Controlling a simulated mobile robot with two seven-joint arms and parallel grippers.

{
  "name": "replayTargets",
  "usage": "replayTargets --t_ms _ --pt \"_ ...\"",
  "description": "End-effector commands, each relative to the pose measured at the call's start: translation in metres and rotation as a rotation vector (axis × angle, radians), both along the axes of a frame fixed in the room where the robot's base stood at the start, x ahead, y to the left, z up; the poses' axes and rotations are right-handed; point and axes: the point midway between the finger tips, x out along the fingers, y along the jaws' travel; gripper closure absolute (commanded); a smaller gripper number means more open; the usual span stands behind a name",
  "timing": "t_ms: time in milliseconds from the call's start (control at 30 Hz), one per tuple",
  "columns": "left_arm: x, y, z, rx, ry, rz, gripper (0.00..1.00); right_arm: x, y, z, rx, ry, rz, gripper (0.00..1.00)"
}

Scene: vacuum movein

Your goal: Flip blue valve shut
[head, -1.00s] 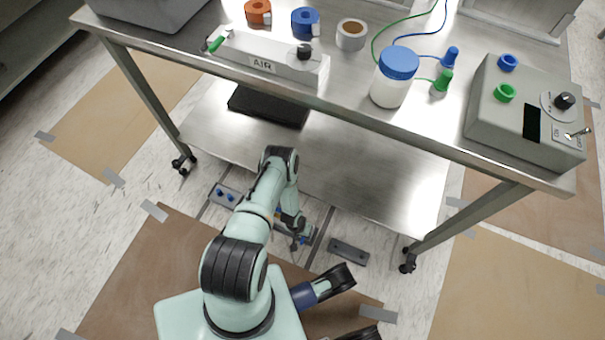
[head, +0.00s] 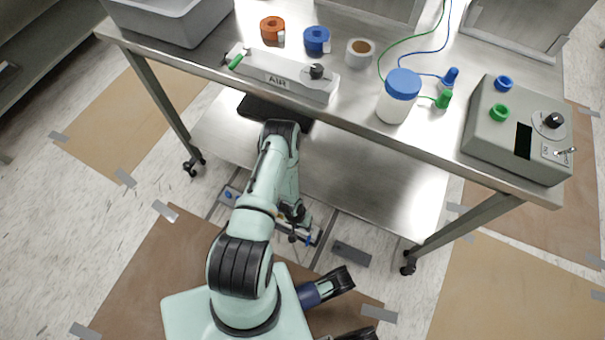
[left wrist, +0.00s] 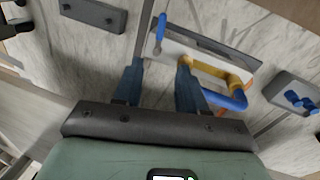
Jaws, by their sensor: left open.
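A yellow pipe (left wrist: 208,68) with blue fittings is on a white plate on the floor in the left wrist view. A blue lever (left wrist: 160,31) stands at its left end, and a blue piece (left wrist: 238,100) sits at its lower right. My left gripper (left wrist: 160,66) is open and empty, its two blue-grey fingers pointing toward the plate; the lever is ahead of the gap between them. In the head view my left gripper (head: 300,230) reaches down by the table's lower shelf, mostly hidden by its arm.
A steel table (head: 345,122) with a lower shelf (head: 370,185) stands over the work area. A dark grey bar (left wrist: 93,13) and a grey box with blue knobs (left wrist: 292,92) flank the plate. An AIR box (head: 285,80), bottle (head: 398,105) and control box (head: 515,140) are on top.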

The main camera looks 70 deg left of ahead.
Motion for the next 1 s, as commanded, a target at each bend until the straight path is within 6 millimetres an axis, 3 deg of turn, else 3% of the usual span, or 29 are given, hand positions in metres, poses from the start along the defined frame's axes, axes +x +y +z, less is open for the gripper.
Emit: replayTargets --t_ms 233,367,467,1000 --pt "0.0 0.0 -0.001 0.003 -0.002 -0.019 0.59 0.0 0.0 0.0 0.0 0.0 0.0 0.57" --pt "-0.001 0.0 -0.001 0.031 -0.021 -0.188 0.59 -0.001 0.0 0.001 0.001 0.003 0.001 0.57" --pt "-0.001 -0.001 -0.001 0.075 -0.054 -0.458 0.59 -0.003 0.001 0.002 0.003 0.007 0.003 0.57" --pt "-0.002 -0.002 -0.001 0.357 -0.278 -2.291 0.59 -0.015 0.007 0.011 0.019 0.039 0.016 0.57"
